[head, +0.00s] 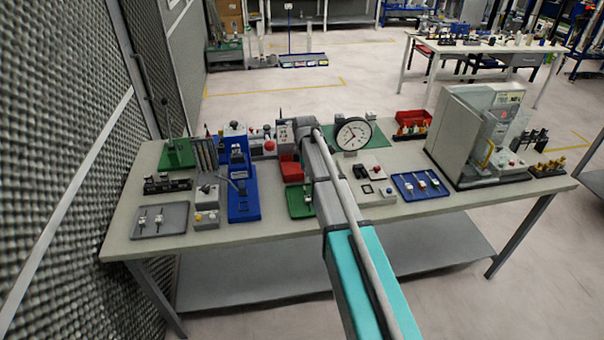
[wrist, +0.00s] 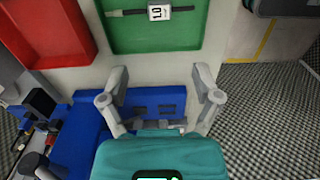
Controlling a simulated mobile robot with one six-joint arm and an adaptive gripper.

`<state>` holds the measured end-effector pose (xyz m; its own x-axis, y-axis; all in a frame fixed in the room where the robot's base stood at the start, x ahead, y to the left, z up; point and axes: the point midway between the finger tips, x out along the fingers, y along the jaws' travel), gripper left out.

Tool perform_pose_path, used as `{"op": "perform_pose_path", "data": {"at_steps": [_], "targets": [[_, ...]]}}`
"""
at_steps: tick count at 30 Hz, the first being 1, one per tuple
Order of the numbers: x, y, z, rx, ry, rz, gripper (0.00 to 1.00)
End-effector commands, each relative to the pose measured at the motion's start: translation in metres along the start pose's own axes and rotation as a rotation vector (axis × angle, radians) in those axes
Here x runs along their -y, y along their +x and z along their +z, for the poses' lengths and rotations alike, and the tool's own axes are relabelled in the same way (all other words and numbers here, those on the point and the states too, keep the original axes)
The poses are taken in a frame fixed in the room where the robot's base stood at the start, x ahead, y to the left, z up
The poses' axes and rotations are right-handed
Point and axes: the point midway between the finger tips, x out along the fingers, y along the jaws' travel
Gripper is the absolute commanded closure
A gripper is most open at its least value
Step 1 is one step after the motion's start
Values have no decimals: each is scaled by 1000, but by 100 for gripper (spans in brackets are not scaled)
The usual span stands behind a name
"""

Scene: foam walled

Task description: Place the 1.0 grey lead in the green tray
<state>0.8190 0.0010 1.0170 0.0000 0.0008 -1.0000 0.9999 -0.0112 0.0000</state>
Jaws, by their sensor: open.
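The grey lead (wrist: 158,12), a thin dark piece with a white tag reading 1.0, lies in the green tray (wrist: 180,42) at the top of the wrist view. In the head view my arm hides the gripper's fingers.
A red bin (wrist: 45,42) sits beside the green tray. A blue press (head: 243,203) stands left of it. A grey tray (head: 172,220) and a blue tray (head: 407,191) hold other small pieces. A dial gauge (head: 353,134) and a large machine (head: 455,140) stand to the right.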

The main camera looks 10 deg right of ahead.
Motion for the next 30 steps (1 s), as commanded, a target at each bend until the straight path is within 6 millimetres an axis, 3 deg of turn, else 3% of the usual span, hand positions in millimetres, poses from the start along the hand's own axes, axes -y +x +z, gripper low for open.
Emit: {"op": "perform_pose_path", "data": {"at_steps": [20, 26, 30], "targets": [[1, 0, 0, 0, 5, 0, 18], [19, 0, 1, 0, 84, 0, 18], [48, 0, 1, 0, 223, 0, 18]]}}
